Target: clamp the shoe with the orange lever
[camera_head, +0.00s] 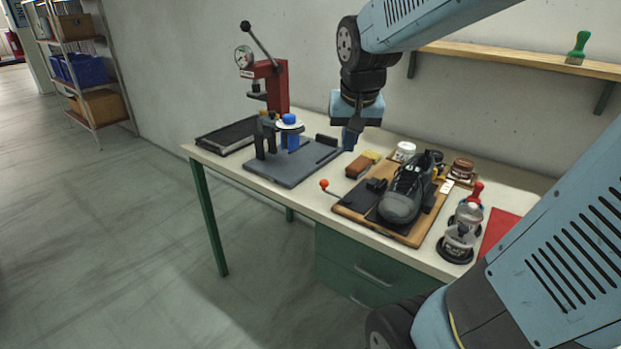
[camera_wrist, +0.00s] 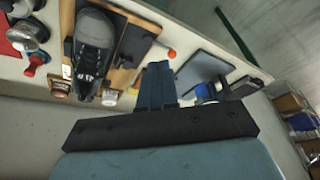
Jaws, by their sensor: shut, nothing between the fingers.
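The dark grey shoe (camera_head: 404,190) lies on a wooden board (camera_head: 420,237) between black clamp blocks, toe toward the table's front edge. It also shows in the wrist view (camera_wrist: 92,42). The lever's orange knob (camera_head: 324,184) stands at the board's left side on a thin rod; it also shows in the wrist view (camera_wrist: 171,54). I cannot tell whether the clamp blocks press on the shoe. My gripper (camera_head: 349,139) is above the table's back part, left of and behind the shoe, pointing down. Its blue fingers (camera_wrist: 155,84) are together and empty, apart from the lever.
A grey plate with black posts and a blue-topped piece (camera_head: 290,120) stands left of the board. A red press (camera_head: 275,85) is behind it. A brush (camera_head: 363,164), jars (camera_head: 405,151) and clear bottles (camera_head: 461,233) surround the board. A wooden shelf (camera_head: 500,57) runs along the wall.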

